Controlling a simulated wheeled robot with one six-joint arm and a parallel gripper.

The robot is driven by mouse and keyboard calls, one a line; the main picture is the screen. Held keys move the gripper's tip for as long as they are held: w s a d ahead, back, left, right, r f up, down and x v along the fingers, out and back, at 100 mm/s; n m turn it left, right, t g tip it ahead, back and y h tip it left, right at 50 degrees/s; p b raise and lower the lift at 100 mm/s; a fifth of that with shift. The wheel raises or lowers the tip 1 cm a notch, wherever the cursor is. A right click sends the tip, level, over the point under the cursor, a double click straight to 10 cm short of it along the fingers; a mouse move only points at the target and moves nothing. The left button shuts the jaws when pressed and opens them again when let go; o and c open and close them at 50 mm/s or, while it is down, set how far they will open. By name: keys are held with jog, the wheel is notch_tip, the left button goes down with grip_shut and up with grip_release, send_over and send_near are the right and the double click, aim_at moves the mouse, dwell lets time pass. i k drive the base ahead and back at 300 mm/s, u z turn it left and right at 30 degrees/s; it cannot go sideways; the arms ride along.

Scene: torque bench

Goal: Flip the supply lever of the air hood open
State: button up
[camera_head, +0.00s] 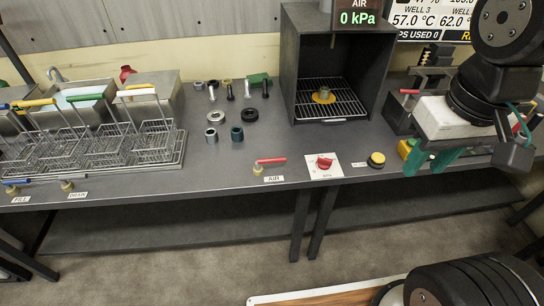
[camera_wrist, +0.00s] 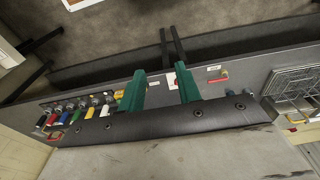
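The air supply lever has a red handle (camera_head: 271,160) on a brass valve at the bench's front edge, above an "AIR" label (camera_head: 273,179). Its handle points right, roughly along the edge. The lever also shows in the wrist view (camera_wrist: 218,77), right of my fingers. The air hood (camera_head: 289,70) is a dark open-fronted box with a wire grate and a yellow-based fitting inside. Its display (camera_head: 358,18) reads AIR 0 kPa. My gripper (camera_head: 424,168) is right of the lever, well apart from it. In the wrist view its green fingers (camera_wrist: 160,88) are spread with nothing between them.
A red knob on a white plate (camera_head: 324,167) and a yellow-black button (camera_head: 376,160) lie between lever and gripper. Wire baskets (camera_head: 105,145) stand left, with blue and yellow levers near FILL and DRAIN labels. Bolts and rings (camera_head: 215,117) lie behind the air lever.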

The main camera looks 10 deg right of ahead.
aim_at(274, 160)
jog(key=u, duration=0.2)
jog(key=k, duration=0.45)
jog(key=u, duration=0.55)
jog(key=k, duration=0.9)
jog(key=z, duration=0.05)
jog(key=i, duration=0.45)
jog(key=z, duration=0.95)
jog(key=i, duration=0.6)
jog(key=z, duration=0.2)
